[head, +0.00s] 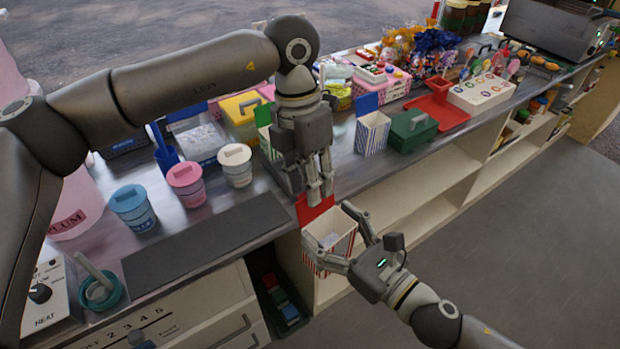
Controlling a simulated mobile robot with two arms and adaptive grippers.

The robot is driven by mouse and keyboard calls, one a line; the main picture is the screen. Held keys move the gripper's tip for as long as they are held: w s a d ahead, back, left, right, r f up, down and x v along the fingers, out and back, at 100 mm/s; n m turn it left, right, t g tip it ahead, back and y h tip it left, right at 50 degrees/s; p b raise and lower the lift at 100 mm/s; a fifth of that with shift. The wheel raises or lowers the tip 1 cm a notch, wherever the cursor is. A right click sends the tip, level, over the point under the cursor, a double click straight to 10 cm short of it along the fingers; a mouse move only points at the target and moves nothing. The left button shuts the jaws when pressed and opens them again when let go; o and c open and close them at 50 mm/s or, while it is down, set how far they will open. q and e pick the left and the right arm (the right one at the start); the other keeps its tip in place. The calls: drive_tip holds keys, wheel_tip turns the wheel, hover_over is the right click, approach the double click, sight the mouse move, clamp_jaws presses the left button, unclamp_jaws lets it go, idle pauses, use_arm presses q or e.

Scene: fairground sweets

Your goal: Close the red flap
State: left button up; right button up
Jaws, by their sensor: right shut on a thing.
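A red-and-white striped box (343,249) is held at the counter's front edge, with its top open. Its red flap (304,212) stands up at the far side of the opening, partly hidden by my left gripper. My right gripper (336,238) has its fingers on two opposite sides of the box and is shut on it. My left gripper (320,192) points down just above and in front of the flap, its fingers close together with nothing seen between them. I cannot tell whether it touches the flap.
A blue-striped box with a raised blue flap (372,132) and a green case (411,132) stand to the right on the counter. Blue, pink and white lidded tubs (186,184) stand left. A dark mat (207,240) lies clear in front. Open shelves (400,205) are below.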

sight(318, 206)
use_arm(q)
clamp_jaws()
drive_tip(key=shift+s+d+r+t+y, duration=0.1)
drive_tip(key=shift+s+d+t+y, duration=0.1)
drive_tip(key=shift+t+y, duration=0.15)
idle(0.3)
drive_tip(key=shift+s+d+r+t+y, duration=0.1)
drive_tip(key=shift+s+d+t+y, duration=0.2)
drive_tip(key=shift+s+t+y, duration=0.25)
drive_tip(key=shift+s+d+t+y, duration=0.55)
drive_tip(key=shift+d+t+y, duration=0.15)
drive_tip(key=shift+t, duration=0.4)
drive_tip(key=shift+s+d+f+t+y, duration=0.4)
drive_tip(key=shift+s+d+t+y, duration=0.2)
drive_tip(key=shift+t+y, duration=0.4)
drive_tip(key=shift+s+d+f+t+y, duration=0.4)
drive_tip(key=shift+s+t+y, duration=0.35)
drive_tip(key=shift+t, duration=0.45)
